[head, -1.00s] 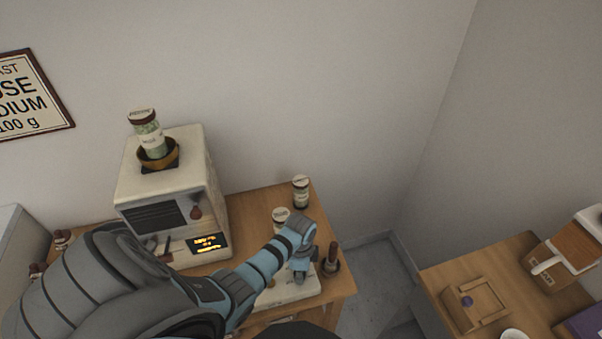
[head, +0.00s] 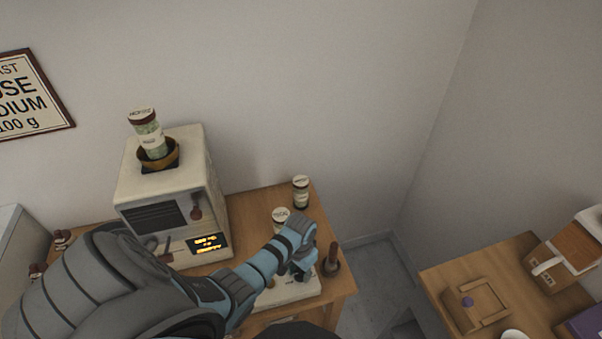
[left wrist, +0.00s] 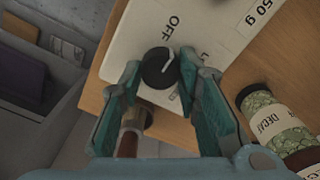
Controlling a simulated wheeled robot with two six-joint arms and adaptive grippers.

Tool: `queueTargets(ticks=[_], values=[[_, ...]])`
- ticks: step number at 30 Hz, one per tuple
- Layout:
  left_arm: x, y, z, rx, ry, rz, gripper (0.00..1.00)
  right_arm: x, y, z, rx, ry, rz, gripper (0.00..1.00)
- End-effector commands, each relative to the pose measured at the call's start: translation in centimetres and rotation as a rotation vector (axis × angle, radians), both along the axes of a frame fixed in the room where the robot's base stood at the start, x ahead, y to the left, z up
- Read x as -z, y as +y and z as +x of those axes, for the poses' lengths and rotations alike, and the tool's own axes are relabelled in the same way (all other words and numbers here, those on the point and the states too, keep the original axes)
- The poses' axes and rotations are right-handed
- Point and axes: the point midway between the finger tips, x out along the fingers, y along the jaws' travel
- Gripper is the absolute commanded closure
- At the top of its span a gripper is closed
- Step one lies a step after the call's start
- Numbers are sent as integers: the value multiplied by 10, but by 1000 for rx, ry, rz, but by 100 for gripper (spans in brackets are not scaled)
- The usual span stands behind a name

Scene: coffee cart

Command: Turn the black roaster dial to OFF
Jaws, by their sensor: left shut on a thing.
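The black dial (left wrist: 158,68) sits on a white panel (left wrist: 135,40) in the left wrist view. Its white pointer line leans up and slightly right, toward the printed OFF label (left wrist: 172,21). My left gripper (left wrist: 158,78) is shut on the dial, one finger on each side. In the head view my left gripper (head: 300,268) is over the white base (head: 285,292) at the counter's right end and hides the dial there. My right gripper is not in view.
A wooden-handled tool (head: 331,261) stands close to the right of my left gripper. Jars (head: 300,192) stand behind it, and one labelled DECAF (left wrist: 275,115) shows in the wrist view. The cream roaster (head: 165,190) with a lit display (head: 208,243) stands left.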

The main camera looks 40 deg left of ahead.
Motion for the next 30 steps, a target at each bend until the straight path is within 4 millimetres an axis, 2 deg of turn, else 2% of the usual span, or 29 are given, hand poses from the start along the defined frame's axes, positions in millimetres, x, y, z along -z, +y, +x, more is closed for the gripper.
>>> queueTargets(ticks=[1, 12, 29, 30], values=[[3, 0, -6, -32, 15, -1, 98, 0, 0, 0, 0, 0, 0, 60], [3, -1, -6, -221, 15, 0, 98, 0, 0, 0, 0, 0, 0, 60], [4, -2, -6, -259, 15, -2, 98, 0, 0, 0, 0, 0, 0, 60], [4, -2, -6, -259, 15, -3, 69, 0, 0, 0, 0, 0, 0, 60]])
